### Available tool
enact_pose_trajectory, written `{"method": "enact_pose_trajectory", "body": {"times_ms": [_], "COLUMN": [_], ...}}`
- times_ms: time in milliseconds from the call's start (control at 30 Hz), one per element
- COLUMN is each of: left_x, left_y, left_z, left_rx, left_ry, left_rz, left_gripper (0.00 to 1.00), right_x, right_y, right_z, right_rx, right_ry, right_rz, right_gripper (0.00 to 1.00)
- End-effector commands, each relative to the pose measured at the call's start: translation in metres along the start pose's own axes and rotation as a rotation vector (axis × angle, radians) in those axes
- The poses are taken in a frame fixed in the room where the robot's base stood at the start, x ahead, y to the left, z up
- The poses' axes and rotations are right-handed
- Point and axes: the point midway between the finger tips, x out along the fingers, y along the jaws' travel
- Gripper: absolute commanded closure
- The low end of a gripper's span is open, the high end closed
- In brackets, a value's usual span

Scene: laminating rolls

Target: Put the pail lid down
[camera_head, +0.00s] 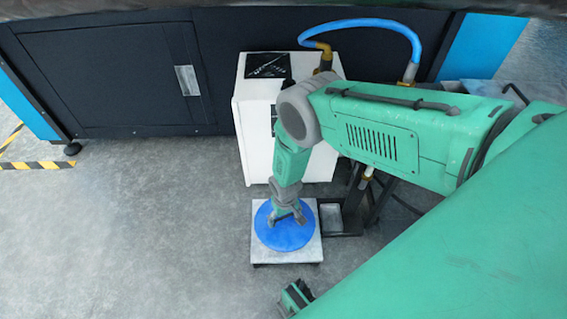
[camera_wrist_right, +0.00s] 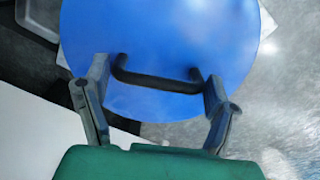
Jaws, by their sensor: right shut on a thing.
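The pail lid is a round blue disc (camera_head: 284,236) with a dark bar handle (camera_wrist_right: 155,82). My right gripper (camera_head: 289,214) points down at the lid's middle. In the right wrist view its two fingers (camera_wrist_right: 156,78) are at the two ends of the handle, shut on it. The lid (camera_wrist_right: 160,35) is over a pale square-topped stand (camera_head: 310,255), whose corners show around it. I cannot tell whether the lid touches the stand.
A white cabinet (camera_head: 249,125) with a black panel on top stands just behind the stand. A dark frame with a small tray (camera_head: 331,216) is close on the right. A dark machine (camera_head: 105,80) lines the back. Grey floor (camera_head: 130,235) is clear on the left.

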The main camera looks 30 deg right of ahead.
Motion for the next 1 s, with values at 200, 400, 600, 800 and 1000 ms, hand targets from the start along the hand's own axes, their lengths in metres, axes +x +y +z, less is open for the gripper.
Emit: {"method": "enact_pose_trajectory", "body": {"times_ms": [200,400,600,800,1000], "left_x": [0.012,0.024,0.022,0.022,0.022], "left_y": [0.0,0.001,0.0,0.0,0.001], "left_z": [0.0,0.001,0.0,0.0,0.0], "left_rx": [0.001,0.001,0.001,0.001,0.001], "left_ry": [0.002,0.002,0.002,0.002,0.002], "left_rz": [0.0,0.001,0.0,0.0,0.0], "left_gripper": [0.69,0.69,0.69,0.69,0.69], "right_x": [0.022,0.043,0.041,0.044,0.043], "right_y": [0.001,0.0,0.0,0.001,0.001], "right_z": [0.0,-0.001,-0.001,-0.001,-0.001], "right_rx": [0.001,0.0,0.0,0.0,0.0], "right_ry": [0.0,0.001,0.001,0.0,0.001], "right_rz": [-0.002,0.001,0.001,0.0,0.0], "right_gripper": [0.51,0.55,0.56,0.01,0.01]}}
